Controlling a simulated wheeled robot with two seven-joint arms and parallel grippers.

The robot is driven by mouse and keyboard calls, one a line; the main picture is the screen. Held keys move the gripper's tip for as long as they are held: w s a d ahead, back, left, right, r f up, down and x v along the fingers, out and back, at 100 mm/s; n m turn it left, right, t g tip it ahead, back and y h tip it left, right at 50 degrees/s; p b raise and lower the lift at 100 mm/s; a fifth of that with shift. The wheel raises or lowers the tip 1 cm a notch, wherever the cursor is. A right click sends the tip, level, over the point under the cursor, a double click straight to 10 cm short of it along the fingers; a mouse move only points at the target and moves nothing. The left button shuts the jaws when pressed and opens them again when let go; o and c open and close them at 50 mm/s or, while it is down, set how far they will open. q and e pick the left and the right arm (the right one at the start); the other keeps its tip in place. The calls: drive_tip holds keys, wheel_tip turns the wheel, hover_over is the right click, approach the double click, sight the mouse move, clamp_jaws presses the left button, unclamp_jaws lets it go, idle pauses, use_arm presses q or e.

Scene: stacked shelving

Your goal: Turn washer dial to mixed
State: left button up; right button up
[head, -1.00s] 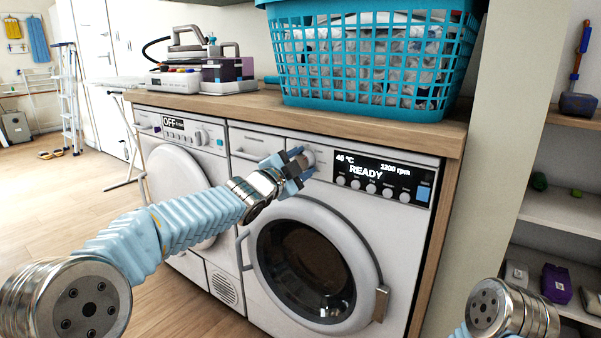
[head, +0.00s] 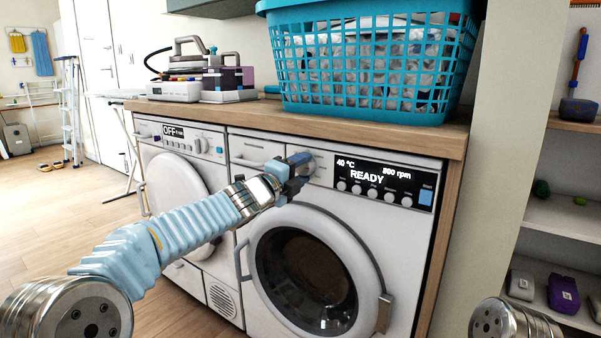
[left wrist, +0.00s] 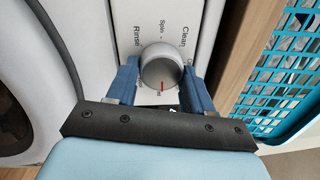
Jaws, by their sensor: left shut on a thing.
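The washer (head: 403,235) stands at the right under the wooden counter. Its black display (head: 368,176) reads READY, 40 °C and what looks like 800 rpm. The round silver dial (left wrist: 162,68) shows in the left wrist view with a red mark near its lower edge, on the gripper's side. Labels Rinse, Spin and Clean are printed around it; others are hidden or too small to read. My left gripper (head: 297,171) is at the dial, left of the display. Its blue fingers (left wrist: 160,80) are shut on the dial, one on each side. My right gripper is out of view.
A second machine (head: 178,175) reading OFF stands to the left. A teal basket (head: 365,65) of laundry and an iron station (head: 200,82) stand on the counter (head: 235,110). The washer's round door (head: 310,270) is closed below my left gripper. Shelves (head: 565,215) stand at the right.

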use_arm(q)
drive_tip(key=shift+f, duration=0.1)
idle(0.3)
drive_tip(key=o, duration=1)
drive_tip(key=shift+o, duration=0.2)
drive_tip(key=shift+s+a, duration=0.25)
drive_tip(key=shift+s, duration=0.05)
drive_tip(key=r+b+v, duration=0.1)
drive_tip(key=b+v, duration=0.1)
drive_tip(key=v, duration=1.1)
drive_tip(key=shift+f, duration=0.5)
